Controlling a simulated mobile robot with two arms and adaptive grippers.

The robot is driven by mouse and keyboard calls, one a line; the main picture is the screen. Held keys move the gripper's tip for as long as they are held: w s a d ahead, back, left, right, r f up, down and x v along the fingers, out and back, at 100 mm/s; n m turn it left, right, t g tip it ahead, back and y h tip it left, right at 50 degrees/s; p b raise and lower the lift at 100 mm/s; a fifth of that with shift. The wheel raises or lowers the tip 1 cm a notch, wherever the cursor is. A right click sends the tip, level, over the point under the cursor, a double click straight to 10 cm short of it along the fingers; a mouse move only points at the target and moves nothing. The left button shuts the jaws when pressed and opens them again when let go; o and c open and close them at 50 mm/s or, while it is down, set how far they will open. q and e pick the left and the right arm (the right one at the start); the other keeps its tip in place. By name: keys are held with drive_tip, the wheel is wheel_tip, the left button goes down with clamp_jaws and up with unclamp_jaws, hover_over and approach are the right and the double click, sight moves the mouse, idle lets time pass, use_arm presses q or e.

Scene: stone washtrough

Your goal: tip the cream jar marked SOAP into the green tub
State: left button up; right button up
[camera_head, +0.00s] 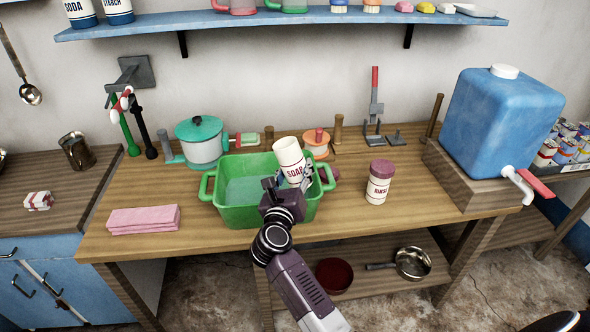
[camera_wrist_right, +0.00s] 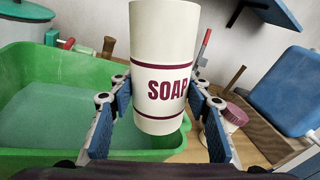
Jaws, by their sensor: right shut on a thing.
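The cream jar marked SOAP (camera_head: 289,158) is held over the right part of the green tub (camera_head: 238,214), leaning slightly in the head view. My right gripper (camera_head: 289,184) is shut on it. In the right wrist view the jar (camera_wrist_right: 163,60) shows between the two blue-padded fingers, its lettering facing the camera. The tub (camera_wrist_right: 60,75) lies to the left and below there, with pale blue-green contents inside. I cannot see anything pouring from the jar. My left gripper is not in view.
A RINSE jar (camera_head: 379,184) stands right of the tub, and a folded pink cloth (camera_head: 144,219) lies left. A teal-lidded pot (camera_head: 201,144) stands behind. A blue water container (camera_head: 499,122) with a tap is at the right. The bench front between RINSE jar and container is clear.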

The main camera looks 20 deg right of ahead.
drive_tip(key=shift+r, duration=0.1)
drive_tip(key=n+p, duration=0.1)
drive_tip(key=p, duration=0.2)
drive_tip(key=shift+s+d+r, duration=0.15)
drive_tip(key=shift+r, duration=0.05)
drive_tip(key=shift+f+n+p, duration=0.15)
drive_tip(key=shift+n+p, duration=0.2)
drive_tip(key=shift+n, duration=0.15)
idle(0.5)
drive_tip(key=shift+s+d+n+g+p, duration=0.15)
drive_tip(key=shift+n+g+p, duration=0.15)
drive_tip(key=shift+n+p, duration=0.55)
drive_tip(key=shift+p, duration=0.65)
